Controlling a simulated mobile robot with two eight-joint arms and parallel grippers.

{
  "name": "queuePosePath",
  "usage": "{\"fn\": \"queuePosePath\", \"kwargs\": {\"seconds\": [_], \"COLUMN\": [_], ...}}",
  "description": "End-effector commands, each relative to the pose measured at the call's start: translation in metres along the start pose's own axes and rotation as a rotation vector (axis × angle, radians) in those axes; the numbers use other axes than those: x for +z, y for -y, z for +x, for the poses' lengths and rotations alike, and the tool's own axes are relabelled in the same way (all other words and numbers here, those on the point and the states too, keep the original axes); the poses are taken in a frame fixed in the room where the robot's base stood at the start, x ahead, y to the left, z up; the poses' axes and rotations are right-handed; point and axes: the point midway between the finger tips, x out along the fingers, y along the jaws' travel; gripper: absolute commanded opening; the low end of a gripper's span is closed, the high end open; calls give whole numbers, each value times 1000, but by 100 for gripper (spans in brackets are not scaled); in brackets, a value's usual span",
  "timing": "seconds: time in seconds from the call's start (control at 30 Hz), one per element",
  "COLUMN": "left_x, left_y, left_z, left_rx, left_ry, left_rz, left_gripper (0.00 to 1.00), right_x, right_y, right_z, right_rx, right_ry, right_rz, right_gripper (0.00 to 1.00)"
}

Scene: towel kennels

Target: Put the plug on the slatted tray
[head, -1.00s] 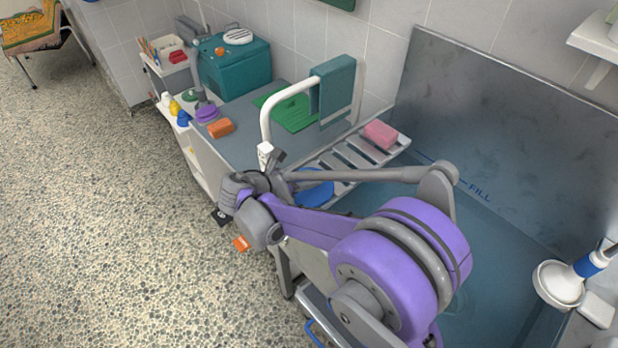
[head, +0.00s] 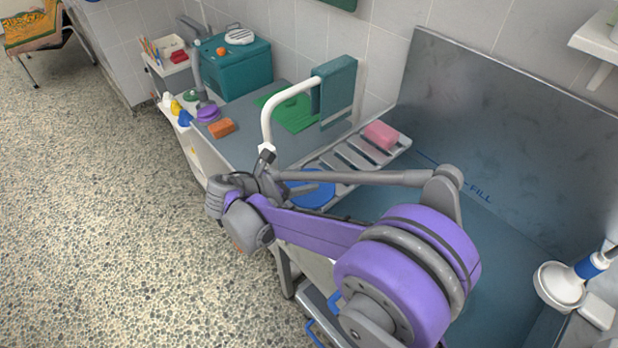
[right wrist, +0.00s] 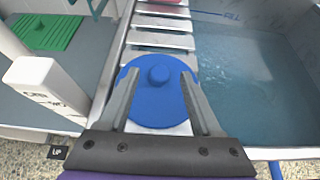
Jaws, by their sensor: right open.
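The plug is a round blue disc with a raised knob (right wrist: 158,76). It lies flat over the near slats of the slatted tray (right wrist: 160,41). In the head view the plug (head: 318,199) shows partly behind my right arm, at the tray's near end. My right gripper (right wrist: 160,74) is open, with its two fingers on either side of the plug's knob over the disc. I cannot tell whether the fingers touch it. My left gripper is not in view.
A pink block (head: 381,135) sits on the tray's far end. The water-filled tub (head: 480,250) lies right of the tray. A white rail (head: 268,120) with a teal towel (head: 338,88) stands left of it. The counter (head: 250,150) holds a green mat (head: 290,112) and orange block (head: 222,128).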

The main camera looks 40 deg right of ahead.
Motion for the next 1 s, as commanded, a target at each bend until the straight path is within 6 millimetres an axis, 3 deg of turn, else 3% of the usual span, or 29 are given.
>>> {"fn": "queuePosePath", "kwargs": {"seconds": [0.2, 0.4, 0.6, 1.0], "left_x": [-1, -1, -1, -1], "left_y": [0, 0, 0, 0], "left_z": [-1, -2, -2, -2], "left_rx": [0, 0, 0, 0], "left_ry": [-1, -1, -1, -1], "left_rz": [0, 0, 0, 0], "left_gripper": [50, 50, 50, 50], "right_x": [0, 0, 0, -2], "right_y": [-1, 0, 0, 9], "right_z": [-50, -79, -87, -82], "right_rx": [4, 1, 0, 2], "right_ry": [-1, -1, 0, -44], "right_rz": [-1, 0, 0, 51], "right_gripper": [66, 66, 66, 66]}}
